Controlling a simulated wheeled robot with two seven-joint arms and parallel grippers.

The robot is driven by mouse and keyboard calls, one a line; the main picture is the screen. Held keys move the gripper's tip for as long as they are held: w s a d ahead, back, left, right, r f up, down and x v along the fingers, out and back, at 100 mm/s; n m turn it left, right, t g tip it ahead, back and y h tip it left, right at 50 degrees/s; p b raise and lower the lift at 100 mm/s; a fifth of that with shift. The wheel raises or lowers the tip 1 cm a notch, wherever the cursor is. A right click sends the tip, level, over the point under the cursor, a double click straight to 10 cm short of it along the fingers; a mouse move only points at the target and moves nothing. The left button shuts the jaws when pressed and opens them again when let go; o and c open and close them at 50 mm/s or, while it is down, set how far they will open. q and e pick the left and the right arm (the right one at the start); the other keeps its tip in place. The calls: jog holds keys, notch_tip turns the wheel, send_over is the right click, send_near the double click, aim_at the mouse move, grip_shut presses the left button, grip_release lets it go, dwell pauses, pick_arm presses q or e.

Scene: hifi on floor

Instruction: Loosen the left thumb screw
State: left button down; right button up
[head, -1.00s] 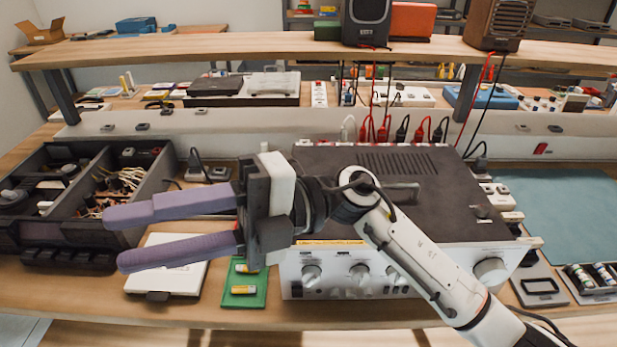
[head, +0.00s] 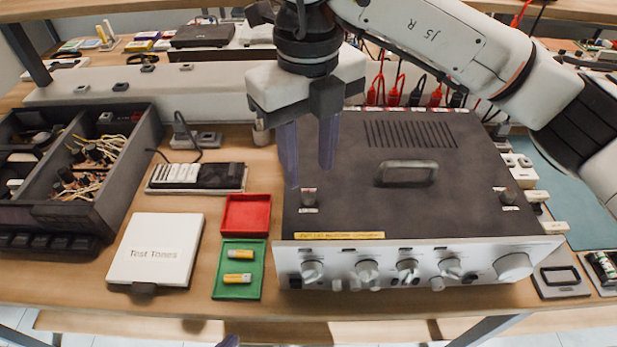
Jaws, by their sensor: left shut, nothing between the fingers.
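The left thumb screw (head: 309,195) is a small dark knob standing upright at the front left of the dark lid (head: 345,195) of a silver-fronted hifi unit (head: 390,262). My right gripper (head: 309,176) points down with its two purple fingers apart and nothing between them. Its fingertips appear just behind and above the left thumb screw, not touching it; the exact height gap is hard to judge. My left gripper (head: 228,341) shows only as a purple tip at the bottom edge, away from the hifi. A second thumb screw (head: 508,196) stands at the lid's front right.
The lid has a raised handle (head: 406,172). Left of the hifi lie a red tray (head: 246,215), a green tray (head: 222,290) with batteries and a white "Test Tones" case (head: 155,249). A black parts box (head: 110,200) stands farther left. Cables hang behind.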

aim_at(308, 194)
jog(key=shift+f+p, duration=0.3)
jog(key=shift+f, duration=2.35)
grip_shut()
